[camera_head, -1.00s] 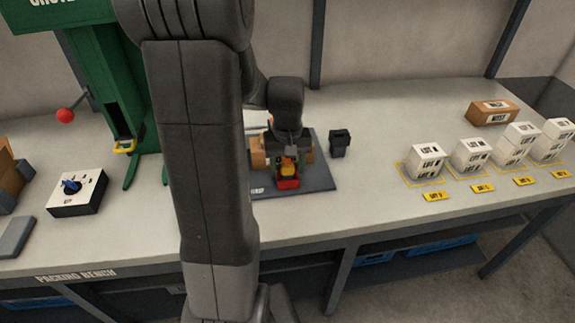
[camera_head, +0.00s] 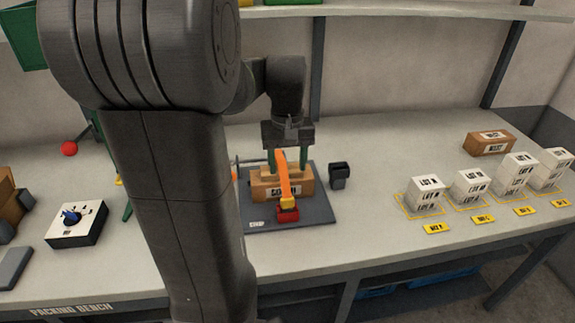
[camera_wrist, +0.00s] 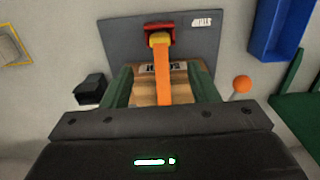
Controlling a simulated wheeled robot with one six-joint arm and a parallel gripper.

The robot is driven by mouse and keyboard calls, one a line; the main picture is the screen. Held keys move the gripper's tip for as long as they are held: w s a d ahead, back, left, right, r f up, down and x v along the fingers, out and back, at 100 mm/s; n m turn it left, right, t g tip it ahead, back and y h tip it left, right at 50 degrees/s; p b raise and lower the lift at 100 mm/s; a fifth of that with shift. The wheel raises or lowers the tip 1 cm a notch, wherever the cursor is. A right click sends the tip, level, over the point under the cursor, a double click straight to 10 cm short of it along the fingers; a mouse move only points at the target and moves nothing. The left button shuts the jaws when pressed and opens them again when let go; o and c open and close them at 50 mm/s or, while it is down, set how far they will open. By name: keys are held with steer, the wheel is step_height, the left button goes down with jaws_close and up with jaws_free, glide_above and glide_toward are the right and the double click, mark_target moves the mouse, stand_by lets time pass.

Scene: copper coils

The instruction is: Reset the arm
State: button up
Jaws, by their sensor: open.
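My gripper (camera_head: 290,158) is open, pointing down above a brown box (camera_head: 268,190) with a white label, on a dark grey mat (camera_head: 315,213). The box shows between and below the green fingers in the wrist view (camera_wrist: 146,88), and I see no grip on it. An orange strap (camera_head: 285,180) runs over the box to a red and yellow clamp (camera_head: 287,210) at its front. My arm hides part of the bench to the left.
A small black holder (camera_head: 340,174) stands just right of the mat. Stacked white boxes (camera_head: 426,190) stand in yellow outlines farther right, with a brown box (camera_head: 489,142) behind them. A dial box (camera_head: 77,223) sits at left. A shelf (camera_head: 400,14) crosses above the bench.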

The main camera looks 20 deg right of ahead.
mark_target(288, 199)
steer(key=shift+f, duration=0.1)
step_height(288, 199, down, 13)
steer(key=shift+r+b, duration=0.1)
steer(key=shift+b, duration=0.45)
step_height(288, 199, up, 3)
steer(key=shift+r+p, duration=0.1)
steer(key=shift+p, duration=0.2)
steer(key=shift+r, duration=0.6)
steer(key=shift+f, duration=0.1)
